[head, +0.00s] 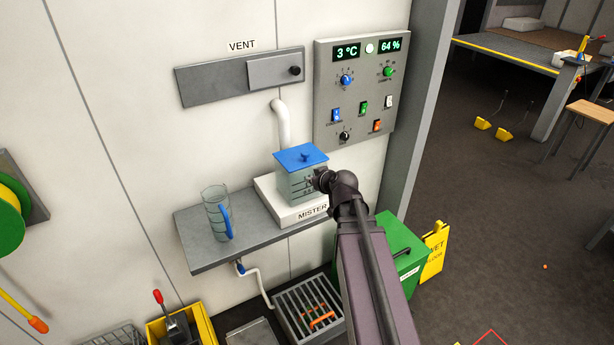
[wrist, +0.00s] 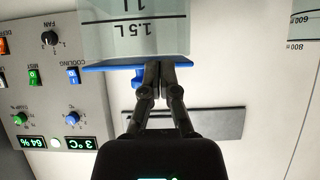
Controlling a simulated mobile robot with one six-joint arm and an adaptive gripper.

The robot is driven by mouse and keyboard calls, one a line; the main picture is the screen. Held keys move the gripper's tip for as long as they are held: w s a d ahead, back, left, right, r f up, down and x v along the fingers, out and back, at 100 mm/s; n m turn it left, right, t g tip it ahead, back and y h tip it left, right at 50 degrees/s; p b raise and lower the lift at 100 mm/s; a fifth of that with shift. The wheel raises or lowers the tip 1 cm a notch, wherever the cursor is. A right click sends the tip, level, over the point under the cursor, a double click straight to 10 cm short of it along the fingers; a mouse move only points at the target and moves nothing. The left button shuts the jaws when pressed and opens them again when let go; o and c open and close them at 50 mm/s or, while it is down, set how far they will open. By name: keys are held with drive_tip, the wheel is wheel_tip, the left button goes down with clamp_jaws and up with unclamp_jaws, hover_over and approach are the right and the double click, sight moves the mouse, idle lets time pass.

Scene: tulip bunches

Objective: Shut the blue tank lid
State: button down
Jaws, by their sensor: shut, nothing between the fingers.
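The blue tank lid (head: 298,156) lies across the top of the clear mister tank (head: 297,184), with its small knob upward. It looks about flat; I cannot tell whether it is fully seated. In the wrist view, which is upside down, the lid (wrist: 105,68) shows as a thin blue strip against the tank (wrist: 110,35), marked 1 L and 1.5 L. My gripper (wrist: 159,68) is shut and empty, its tips at the lid's edge in the picture. I cannot tell if they touch. In the head view my wrist is just right of the tank.
The tank stands on the white mister base (head: 285,212) on a grey shelf (head: 205,255). A clear jug (head: 213,212) with a blue handle stands to the left. A control panel (head: 361,60) and vent plate (head: 215,84) are on the wall behind. A green bin (head: 400,250) is below right.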

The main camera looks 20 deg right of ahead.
drive_tip(key=s, duration=0.2)
drive_tip(key=s+f, duration=0.1)
drive_tip(key=shift+s+d+b, duration=0.15)
drive_tip(key=shift+d+b, duration=0.15)
drive_tip(key=shift+d, duration=0.1)
drive_tip(key=shift+a, duration=0.1)
drive_tip(key=s+a+f+m+g+h, duration=0.1)
drive_tip(key=s+a+f+g, duration=0.3)
drive_tip(key=s+a+g, duration=0.1)
drive_tip(key=s+a+f+m+g, duration=0.1)
drive_tip(key=s+a+f+g, duration=0.3)
drive_tip(key=s+a+g, duration=0.2)
drive_tip(key=s+a, duration=0.2)
drive_tip(key=s, duration=0.2)
drive_tip(key=shift+f+h, duration=0.35)
drive_tip(key=shift+h, duration=0.05)
